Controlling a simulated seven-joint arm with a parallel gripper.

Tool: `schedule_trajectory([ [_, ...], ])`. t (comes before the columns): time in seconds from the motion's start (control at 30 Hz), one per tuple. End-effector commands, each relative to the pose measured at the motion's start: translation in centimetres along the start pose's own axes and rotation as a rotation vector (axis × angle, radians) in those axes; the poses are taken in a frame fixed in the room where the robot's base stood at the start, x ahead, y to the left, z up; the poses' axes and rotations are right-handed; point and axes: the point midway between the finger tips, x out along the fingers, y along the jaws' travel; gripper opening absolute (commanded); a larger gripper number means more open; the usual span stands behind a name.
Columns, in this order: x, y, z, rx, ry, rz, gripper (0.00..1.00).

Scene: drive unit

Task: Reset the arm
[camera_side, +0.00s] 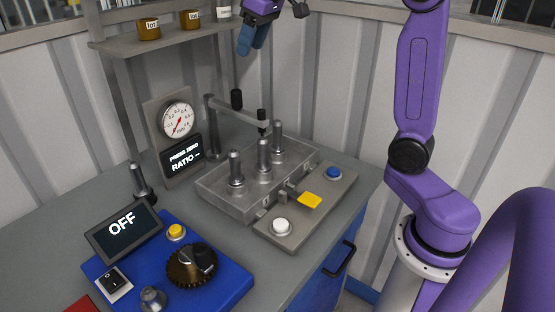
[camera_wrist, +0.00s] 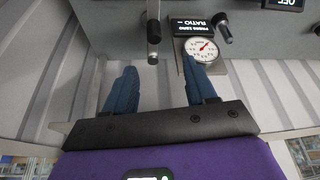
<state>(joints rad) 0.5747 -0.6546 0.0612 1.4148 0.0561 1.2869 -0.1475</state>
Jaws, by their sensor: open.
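My gripper (camera_side: 254,38) is at the top of the side view, raised high over the back of the bench. Its blue fingers point down and hold nothing. In the wrist view my gripper (camera_wrist: 160,90) shows both blue fingers spread apart with nothing between them. My purple arm stands upright at the right of the side view. A grey drive unit (camera_side: 222,200) with several upright metal posts sits on the bench, well below my gripper. A side panel on it has a white button (camera_side: 281,227), a yellow lever (camera_side: 310,200) and a blue button (camera_side: 334,174).
A gauge (camera_side: 178,120) stands above a display (camera_side: 183,158) reading "PRESS ZERO RATIO". A blue control box (camera_side: 215,275) carries a screen (camera_side: 123,225) reading "OFF", a yellow button and a black dial. A shelf (camera_side: 120,43) with small pots is left of my gripper. A post with a crossarm (camera_side: 240,113) rises below it.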

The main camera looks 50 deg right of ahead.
Motion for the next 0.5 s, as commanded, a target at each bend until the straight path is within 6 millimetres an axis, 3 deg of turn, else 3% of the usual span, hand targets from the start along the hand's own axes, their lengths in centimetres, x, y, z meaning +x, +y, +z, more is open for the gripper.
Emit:
schedule_trajectory([
  [0.27, 2.9, -8.0, 6.0, -0.193, -0.087, -0.079, 0.56],
  [0.5, 4.9, -13.6, 14.0, -0.386, -0.168, -0.131, 0.56],
])
